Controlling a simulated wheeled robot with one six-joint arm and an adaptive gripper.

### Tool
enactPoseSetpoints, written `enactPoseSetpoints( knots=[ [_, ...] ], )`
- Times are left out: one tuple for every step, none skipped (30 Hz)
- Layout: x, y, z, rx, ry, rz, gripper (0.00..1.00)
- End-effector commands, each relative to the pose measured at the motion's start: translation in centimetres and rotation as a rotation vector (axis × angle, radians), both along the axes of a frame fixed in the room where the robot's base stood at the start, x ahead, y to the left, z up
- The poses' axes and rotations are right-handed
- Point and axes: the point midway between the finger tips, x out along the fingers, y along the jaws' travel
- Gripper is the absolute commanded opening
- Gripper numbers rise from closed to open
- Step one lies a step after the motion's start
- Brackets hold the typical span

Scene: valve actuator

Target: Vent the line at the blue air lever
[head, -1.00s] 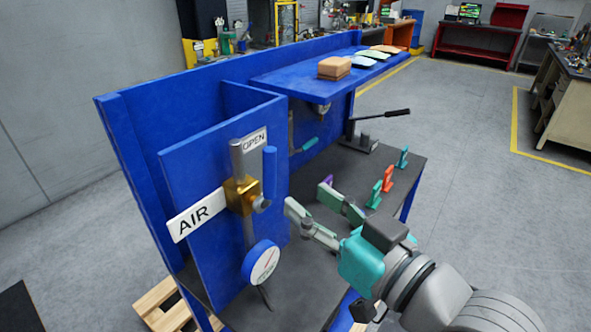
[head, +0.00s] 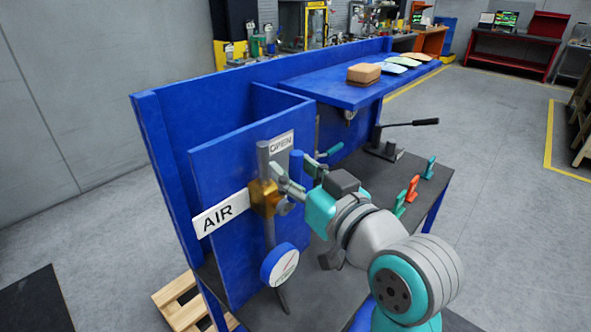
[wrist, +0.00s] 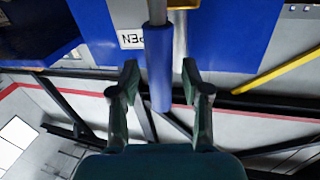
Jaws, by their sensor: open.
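The blue air lever (head: 297,164) stands upright beside the grey pipe, near the OPEN label (head: 281,143). It is mounted at the brass valve body (head: 262,198) on the blue panel. My gripper (head: 292,178) is at the lever with its fingers open. In the wrist view the lever's blue sleeve (wrist: 158,60) runs between the two spread fingers of my gripper (wrist: 160,80), with gaps showing on both sides. The AIR sign (head: 220,213) is left of the valve. The round white gauge (head: 284,265) is below it; its reading is too small to tell.
A blue shelf (head: 330,90) with a brown block (head: 363,74) is behind to the right. Open floor lies to the right.

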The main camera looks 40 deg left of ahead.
Motion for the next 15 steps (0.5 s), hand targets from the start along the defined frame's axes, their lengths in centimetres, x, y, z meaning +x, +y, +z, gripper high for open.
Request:
enactPoseSetpoints(
  knots=[
    [0.02,0.06,0.0,0.0,0.0,0.0,0.47],
    [0.02,0.06,0.0,0.0,0.0,0.0,0.47],
    [0.02,0.06,-0.01,0.0,0.0,0.0,0.47],
    [0.02,0.05,0.0,0.0,0.0,0.0,0.47],
    [0.02,0.05,-0.01,0.0,0.0,0.0,0.47],
    [0.01,0.04,-0.01,0.0,0.0,0.0,0.47],
    [0.01,0.04,-0.01,0.0,0.0,0.0,0.45],
    [0.01,0.04,-0.01,0.0,0.0,0.0,0.37],
    [0.01,0.03,-0.01,0.0,0.0,0.0,0.27],
    [0.01,0.03,-0.01,0.0,0.0,0.0,0.2],
    [0.01,0.03,-0.01,0.0,0.0,0.0,0.12],
    [0.0,0.03,-0.02,0.0,0.0,0.0,0.02],
    [0.0,0.03,-0.02,0.0,0.0,0.0,0.0],
    [0.0,0.03,-0.02,0.0,0.0,0.0,0.0],
    [0.01,0.02,-0.02,0.0,0.0,0.0,0.0]
  ],
)
